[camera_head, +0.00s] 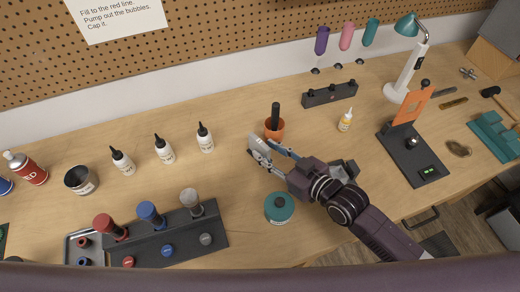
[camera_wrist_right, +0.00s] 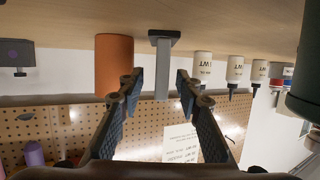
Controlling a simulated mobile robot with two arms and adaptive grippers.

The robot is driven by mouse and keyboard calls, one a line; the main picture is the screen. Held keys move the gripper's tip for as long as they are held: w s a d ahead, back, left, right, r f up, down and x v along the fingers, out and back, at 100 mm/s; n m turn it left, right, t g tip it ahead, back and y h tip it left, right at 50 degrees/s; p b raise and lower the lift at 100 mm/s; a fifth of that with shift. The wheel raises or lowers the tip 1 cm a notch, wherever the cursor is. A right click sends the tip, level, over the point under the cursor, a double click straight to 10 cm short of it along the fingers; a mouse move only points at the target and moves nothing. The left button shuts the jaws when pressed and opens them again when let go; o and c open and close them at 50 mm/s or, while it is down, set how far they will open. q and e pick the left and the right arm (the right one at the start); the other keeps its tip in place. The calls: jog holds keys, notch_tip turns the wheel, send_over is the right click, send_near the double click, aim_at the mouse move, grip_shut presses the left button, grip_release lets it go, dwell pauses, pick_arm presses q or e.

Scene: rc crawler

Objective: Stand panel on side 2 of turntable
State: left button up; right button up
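An orange panel (camera_head: 412,104) with a dark round spot stands upright on a black base plate (camera_head: 402,172) at the right of the bench. A knob and a small green display sit on that plate. I cannot tell whether this is the turntable, and no side numbers are readable. My right gripper (camera_head: 268,147) is over the middle of the bench, well left of the panel. In the right wrist view (camera_wrist_right: 160,78) its fingers are apart. A grey post (camera_wrist_right: 163,65) with a dark square end shows between them, apparently untouched. My left gripper is out of view.
An orange cup (camera_head: 275,127) is close to the right gripper; a teal jar (camera_head: 279,207) is below it. White bottles (camera_head: 164,150) and a dark rack (camera_head: 165,240) stand left. A white lamp (camera_head: 407,70) rises behind the panel. A teal tool (camera_head: 497,137) lies right.

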aim_at(259, 148)
jog(key=shift+p+x, duration=0.45)
jog(key=shift+x, duration=1.55)
jog(key=shift+s+f, duration=0.1)
grip_shut()
